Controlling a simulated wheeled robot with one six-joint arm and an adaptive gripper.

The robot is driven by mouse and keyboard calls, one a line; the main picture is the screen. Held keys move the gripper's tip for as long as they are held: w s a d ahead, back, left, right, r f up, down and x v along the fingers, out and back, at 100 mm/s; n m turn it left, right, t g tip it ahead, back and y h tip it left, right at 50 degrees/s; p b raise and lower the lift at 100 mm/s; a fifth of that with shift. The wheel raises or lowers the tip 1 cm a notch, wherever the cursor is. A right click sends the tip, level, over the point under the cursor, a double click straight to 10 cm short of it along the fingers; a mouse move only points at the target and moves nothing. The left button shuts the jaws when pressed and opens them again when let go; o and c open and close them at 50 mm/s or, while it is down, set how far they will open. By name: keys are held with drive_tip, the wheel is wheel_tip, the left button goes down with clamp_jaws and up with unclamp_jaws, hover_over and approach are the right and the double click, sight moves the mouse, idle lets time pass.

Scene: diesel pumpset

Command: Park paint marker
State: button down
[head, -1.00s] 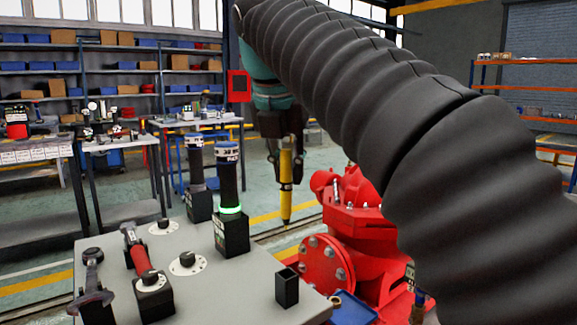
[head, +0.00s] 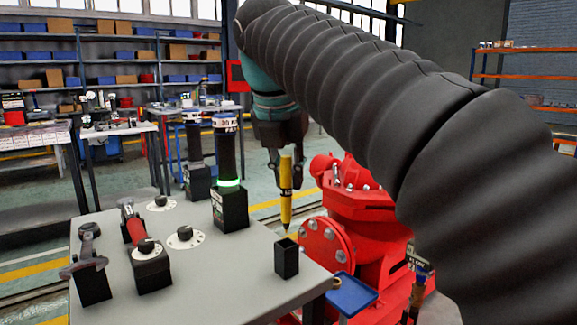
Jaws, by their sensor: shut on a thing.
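A yellow paint marker (head: 286,190) with a dark band hangs upright, tip down, in my gripper (head: 285,168). My gripper is shut on its upper part. The marker's tip is above and close to a small black square open-topped holder (head: 287,260) on the grey table (head: 225,290). In this view the tip lies just over the back of the holder's opening; I cannot tell the exact depth between them. The holder's opening looks empty, though its inside is dark.
A black unit with a green-lit ring (head: 230,200) and a similar one (head: 196,165) stand at the table's back. Tools in black stands (head: 150,265) are on the left. The red pump (head: 350,225) and a blue tray (head: 352,295) are right of the table.

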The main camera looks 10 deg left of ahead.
sight(288, 217)
drive_tip(key=shift+f+b, duration=1.45)
drive_tip(key=shift+f, duration=1.65)
drive_tip(key=shift+p, duration=0.75)
drive_tip(key=shift+f+b, duration=0.6)
drive_tip(key=shift+f, duration=0.35)
drive_tip(key=c, duration=1)
unclamp_jaws()
drive_tip(key=shift+c, duration=0.2)
drive_tip(key=v, duration=1.2)
drive_tip(key=shift+d, duration=0.15)
